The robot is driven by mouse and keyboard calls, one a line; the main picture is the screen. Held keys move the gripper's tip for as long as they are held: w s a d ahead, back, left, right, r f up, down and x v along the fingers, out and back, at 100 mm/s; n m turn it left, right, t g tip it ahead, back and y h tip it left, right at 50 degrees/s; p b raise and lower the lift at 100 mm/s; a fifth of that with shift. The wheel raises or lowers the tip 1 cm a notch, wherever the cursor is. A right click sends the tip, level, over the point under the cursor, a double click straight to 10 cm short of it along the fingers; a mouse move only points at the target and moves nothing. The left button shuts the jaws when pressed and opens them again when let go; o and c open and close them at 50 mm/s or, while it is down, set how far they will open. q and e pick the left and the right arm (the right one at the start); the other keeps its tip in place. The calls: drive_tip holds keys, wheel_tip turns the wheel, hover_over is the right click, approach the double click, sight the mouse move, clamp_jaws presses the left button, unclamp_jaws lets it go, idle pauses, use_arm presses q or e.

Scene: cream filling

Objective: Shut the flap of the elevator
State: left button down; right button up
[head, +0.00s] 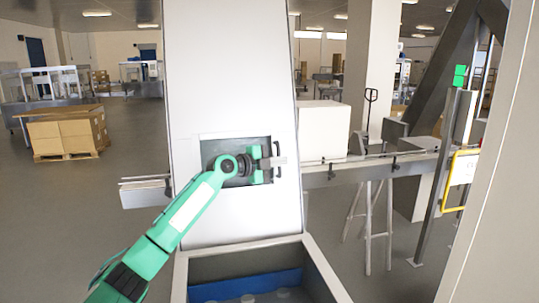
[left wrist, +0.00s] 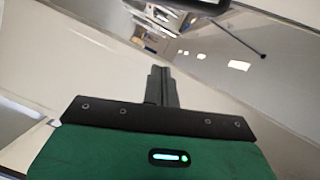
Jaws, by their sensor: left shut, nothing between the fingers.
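The elevator (head: 232,70) is a tall pale column in the middle of the head view. A rectangular opening with a dark, glassy-looking panel (head: 210,148) shows in its front. A dark handle (head: 278,149) is at the right edge of this panel; I cannot tell how far the flap stands open. My left gripper (head: 277,161) is in front of the panel, its fingertips by the handle; I cannot tell whether they touch it. Its fingers are shut and empty, also in the left wrist view (left wrist: 162,87). The arm and gripper hide part of the panel. My right gripper is not in view.
An open bin (head: 325,272) with a blue inside stands below the elevator. A conveyor (head: 350,172) with a white box (head: 323,130) runs to the right. A pale post (head: 492,200) fills the right edge. Cardboard boxes (head: 65,135) stand on a pallet at left; the floor there is clear.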

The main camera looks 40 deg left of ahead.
use_arm(q)
drive_tip(key=shift+w+a+f+p, duration=0.3)
drive_tip(key=shift+w+a, duration=0.1)
drive_tip(key=shift+a, duration=0.25)
drive_tip(key=shift+w+a+f+p, duration=0.25)
drive_tip(key=shift+w+a, duration=0.1)
drive_tip(key=shift+a, duration=0.25)
drive_tip(key=w, duration=0.1)
drive_tip(key=w+a+y, duration=0.1)
drive_tip(key=w+n+y, duration=0.1)
drive_tip(key=shift+a+f, duration=0.35)
drive_tip(key=shift+d, duration=0.1)
